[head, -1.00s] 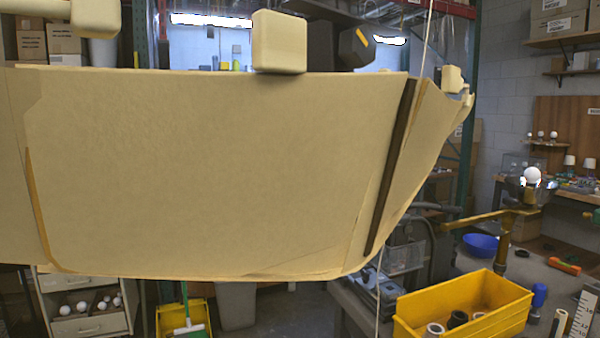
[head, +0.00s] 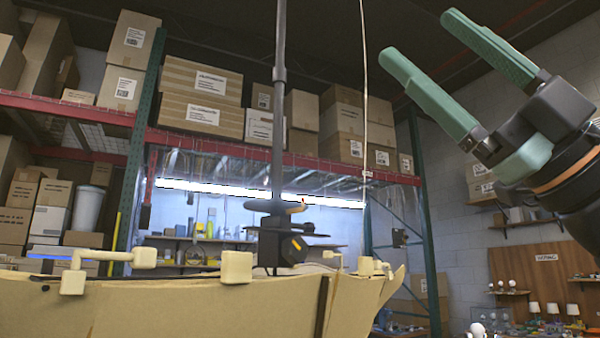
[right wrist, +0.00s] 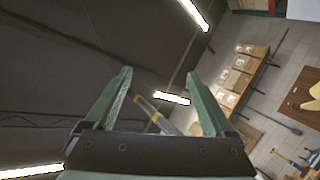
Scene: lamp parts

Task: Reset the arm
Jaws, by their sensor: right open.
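My right gripper (head: 440,62) is raised high at the upper right of the head view, with its two green fingers spread apart and nothing between them. In the right wrist view the same gripper (right wrist: 160,82) shows open and empty against the dark ceiling. A large tan lampshade (head: 180,305) fills the bottom of the head view, with cream blocks and a bent cream tube along its top edge. A dark pole (head: 280,120) rises behind it. My left gripper is not in view.
Shelving with red beams (head: 230,147) holds several cardboard boxes (head: 205,80) behind the lampshade. A brown pegboard (head: 545,262) with small lamps is at the right. The air around my right gripper looks clear.

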